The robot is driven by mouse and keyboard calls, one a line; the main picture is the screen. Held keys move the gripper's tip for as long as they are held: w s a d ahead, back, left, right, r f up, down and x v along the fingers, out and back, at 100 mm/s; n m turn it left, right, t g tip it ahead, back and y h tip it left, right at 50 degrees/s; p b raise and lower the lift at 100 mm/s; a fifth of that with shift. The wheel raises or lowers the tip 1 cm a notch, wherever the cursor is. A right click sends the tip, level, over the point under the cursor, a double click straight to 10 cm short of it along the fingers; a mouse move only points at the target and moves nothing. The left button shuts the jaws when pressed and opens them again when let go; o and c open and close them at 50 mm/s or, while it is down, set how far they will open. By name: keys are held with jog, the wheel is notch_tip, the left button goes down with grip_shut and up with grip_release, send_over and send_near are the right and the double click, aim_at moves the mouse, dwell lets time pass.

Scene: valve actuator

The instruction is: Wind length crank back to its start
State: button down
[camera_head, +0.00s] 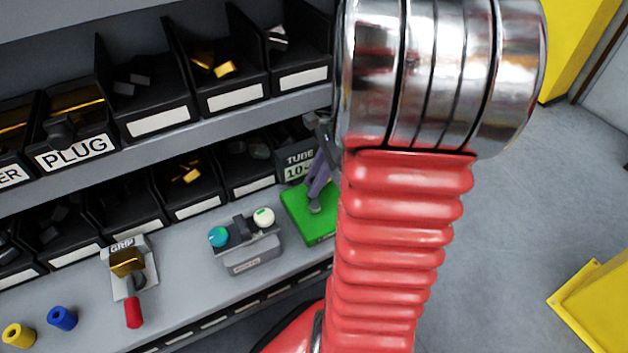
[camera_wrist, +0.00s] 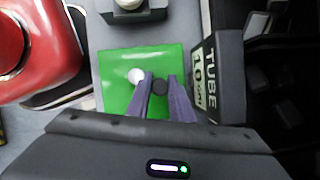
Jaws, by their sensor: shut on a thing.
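The length crank sits on a green plate (camera_head: 305,215), beside a dark box labelled TUBE 10. The plate also shows in the wrist view (camera_wrist: 117,62). My gripper (camera_head: 316,195) reaches down over the plate; its two purple-grey fingers (camera_wrist: 160,80) are shut on a small dark round knob (camera_wrist: 160,87), which I take as the crank's handle. A pale round end (camera_wrist: 136,75) shows just left of the fingers in the wrist view. The crank's arm and pivot are mostly hidden by the fingers, so its angle cannot be told.
The TUBE box (camera_wrist: 218,75) stands close to the fingers. A grey button box (camera_head: 245,240) with teal and white buttons is left of the plate. A GRIP fixture (camera_head: 130,270) with a red handle and blue and yellow cylinders stand farther left. Shelves of black bins rise behind.

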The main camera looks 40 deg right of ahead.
jog(key=shift+w+a+n+g, duration=0.2)
jog(key=shift+a+n+g, duration=0.05)
jog(key=shift+n, duration=0.55)
jog(key=shift+w+a+n+g, duration=0.2)
jog(key=shift+n+g, duration=0.05)
jog(key=shift+n, duration=0.55)
jog(key=shift+w+a+n+g+y, duration=0.1)
jog(key=shift+a+n+g+y, duration=0.25)
jog(key=shift+n, duration=0.55)
jog(key=c, duration=1.6)
grip_release()
jog(key=shift+r, duration=0.1)
jog(key=v, duration=1.3)
jog(key=shift+w+d+r, duration=0.1)
jog(key=shift+d+r, duration=0.05)
jog(key=shift+r, duration=0.1)
